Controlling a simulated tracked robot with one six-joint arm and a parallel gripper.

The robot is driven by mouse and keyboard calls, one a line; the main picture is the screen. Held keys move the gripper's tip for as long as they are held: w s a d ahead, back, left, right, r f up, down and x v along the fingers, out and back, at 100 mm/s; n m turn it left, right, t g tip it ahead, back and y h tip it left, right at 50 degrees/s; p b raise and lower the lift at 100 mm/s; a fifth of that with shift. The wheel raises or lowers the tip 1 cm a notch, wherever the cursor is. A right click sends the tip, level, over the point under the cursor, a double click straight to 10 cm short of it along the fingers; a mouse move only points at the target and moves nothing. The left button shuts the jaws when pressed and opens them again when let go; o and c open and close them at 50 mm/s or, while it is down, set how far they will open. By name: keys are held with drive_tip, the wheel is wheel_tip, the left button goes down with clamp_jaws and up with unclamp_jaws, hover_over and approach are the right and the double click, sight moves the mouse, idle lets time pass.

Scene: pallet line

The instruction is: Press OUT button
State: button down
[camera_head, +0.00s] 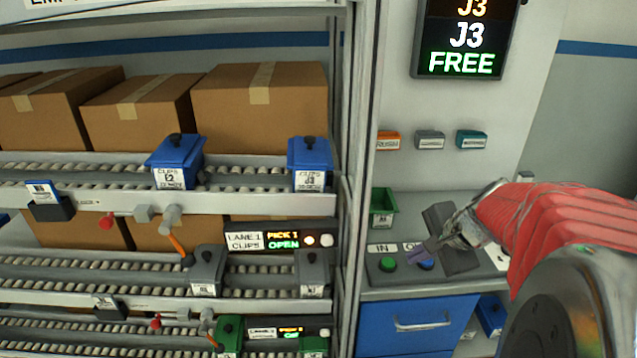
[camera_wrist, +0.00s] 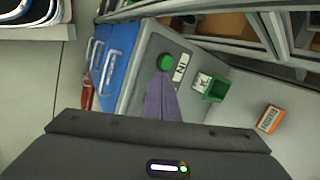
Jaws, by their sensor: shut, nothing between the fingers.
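The button box (camera_head: 374,276) sits on the counter at the right in the head view. Its green button (camera_head: 387,264) is under the IN label (camera_head: 381,248). The blue button (camera_head: 426,264) is to its right, under a label of which only an O shows. In the wrist view, the shut purple fingers (camera_wrist: 163,98) point toward the green button (camera_wrist: 166,62), and the blue button is hidden.
A green bin (camera_head: 383,208) stands behind the box. A blue drawer (camera_head: 410,325) with a handle is below. Flow racks with brown boxes (camera_head: 262,105) and several small bins fill the left, beyond a grey post (camera_head: 357,150).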

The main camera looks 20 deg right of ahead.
sight(429, 263)
drive_tip(key=w+d+r+m+t+h, duration=0.1)
drive_tip(key=w+d+r+m+t, duration=0.1)
drive_tip(key=d+m, duration=0.7)
drive_tip(key=w+r, duration=0.1)
drive_tip(key=w, duration=0.1)
drive_tip(key=shift+w+m+t, duration=0.4)
drive_tip(key=shift+a+f, duration=0.1)
drive_tip(key=shift+f, duration=4.35)
drive_tip(key=shift+s+f, duration=0.1)
drive_tip(key=shift+f, duration=0.7)
drive_tip(key=shift+r, duration=0.85)
